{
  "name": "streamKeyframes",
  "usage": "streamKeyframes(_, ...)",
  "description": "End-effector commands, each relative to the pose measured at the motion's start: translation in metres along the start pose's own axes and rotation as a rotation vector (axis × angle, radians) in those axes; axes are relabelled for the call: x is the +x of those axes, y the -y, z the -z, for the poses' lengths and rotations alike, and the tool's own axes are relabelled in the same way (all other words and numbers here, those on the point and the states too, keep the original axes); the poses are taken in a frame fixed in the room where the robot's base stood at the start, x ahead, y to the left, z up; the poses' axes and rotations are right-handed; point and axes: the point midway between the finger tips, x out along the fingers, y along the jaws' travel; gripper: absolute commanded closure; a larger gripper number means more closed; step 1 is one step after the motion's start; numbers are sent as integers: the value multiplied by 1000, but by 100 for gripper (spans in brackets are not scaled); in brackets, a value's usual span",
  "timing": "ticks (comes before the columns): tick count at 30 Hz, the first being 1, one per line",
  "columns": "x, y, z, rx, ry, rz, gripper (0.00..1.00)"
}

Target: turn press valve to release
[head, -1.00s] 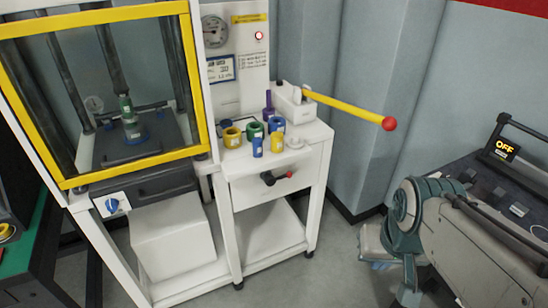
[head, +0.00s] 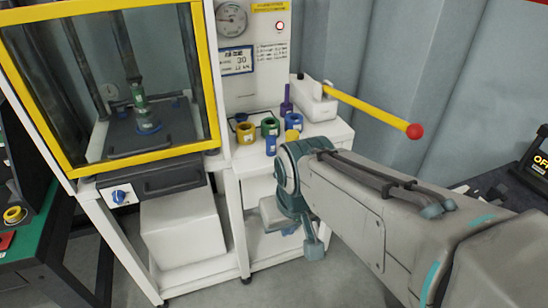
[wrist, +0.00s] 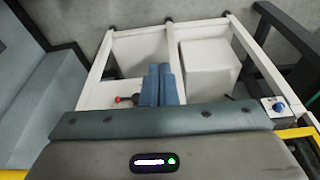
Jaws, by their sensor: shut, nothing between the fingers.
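The hydraulic press (head: 210,80) has a yellow-framed guard and a green and blue part inside. A small lever with a red tip (wrist: 122,99) shows in the wrist view on the front of the white pump cart (head: 231,215). In the head view my arm hides this lever. A blue round knob (head: 119,196) sits on the press front below the guard and also shows in the wrist view (wrist: 279,107). My gripper's blue fingers (wrist: 160,70) are shut and empty, pointing toward the cart, beside the lever in the picture. Contact with it cannot be told.
A pump (head: 313,101) with a long yellow handle (head: 370,108) stands on the cart, its red ball end reaching right. Several coloured rings and cups (head: 270,127) stand on the cart top. A white box (head: 183,230) sits under the press. A gauge (head: 231,20) hangs behind.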

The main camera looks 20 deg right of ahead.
Motion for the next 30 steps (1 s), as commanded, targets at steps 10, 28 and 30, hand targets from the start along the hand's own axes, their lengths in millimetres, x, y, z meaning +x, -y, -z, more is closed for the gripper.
streamKeyframes(10,16,-8,12,11,-39,-29,100)
streamKeyframes(28,190,-137,158,-39,-688,-202,100)
streamKeyframes(30,207,-148,167,-49,-774,-179,100)
